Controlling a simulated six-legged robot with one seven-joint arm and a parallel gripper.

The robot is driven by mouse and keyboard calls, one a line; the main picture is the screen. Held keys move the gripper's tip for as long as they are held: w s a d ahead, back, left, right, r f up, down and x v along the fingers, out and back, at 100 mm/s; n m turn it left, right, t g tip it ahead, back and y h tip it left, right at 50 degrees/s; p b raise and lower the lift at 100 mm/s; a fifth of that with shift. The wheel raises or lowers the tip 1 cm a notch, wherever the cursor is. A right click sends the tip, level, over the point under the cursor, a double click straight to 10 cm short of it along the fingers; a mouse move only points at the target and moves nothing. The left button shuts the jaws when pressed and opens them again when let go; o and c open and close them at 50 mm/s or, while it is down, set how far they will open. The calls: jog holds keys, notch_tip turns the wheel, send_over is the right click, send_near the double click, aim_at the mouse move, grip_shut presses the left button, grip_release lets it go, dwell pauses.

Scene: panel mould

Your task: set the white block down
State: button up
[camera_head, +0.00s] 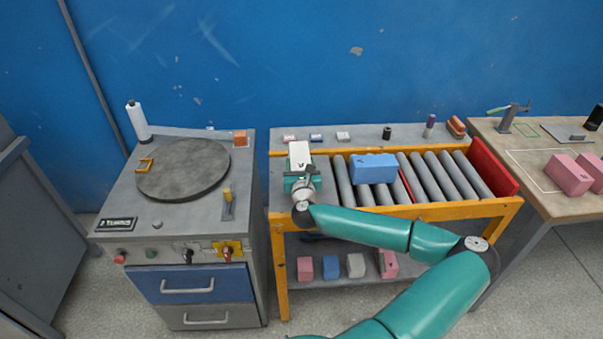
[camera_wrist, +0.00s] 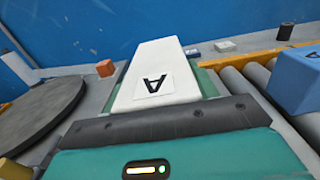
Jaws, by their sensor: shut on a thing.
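The white block (camera_head: 300,153) is at the left end of the roller conveyor in the head view. In the wrist view the white block (camera_wrist: 165,60) points away from me and bears a label with a black letter A. My gripper (camera_head: 301,178) is shut on it, with teal finger parts along both sides of the block in the wrist view (camera_wrist: 165,90). The underside of the block is hidden, so I cannot tell whether it touches the surface below.
A blue block (camera_head: 374,168) lies on the rollers to the right. A round dark turntable (camera_head: 184,170) tops the grey cabinet at left. Small items line the back ledge (camera_head: 365,133). A red end plate (camera_head: 492,168) closes the conveyor's right end. Pink blocks (camera_head: 568,175) sit on the right table.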

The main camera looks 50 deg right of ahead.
jog(key=shift+d+f, duration=0.25)
jog(key=shift+d, duration=0.05)
jog(key=shift+d+f, duration=0.1)
jog(key=shift+f, duration=1.55)
jog(key=shift+f, duration=0.1)
jog(key=o, duration=1.4)
jog(key=shift+f, duration=0.1)
jog(key=shift+o, duration=0.2)
jog(key=shift+s, duration=0.1)
jog(key=v, duration=1.2)
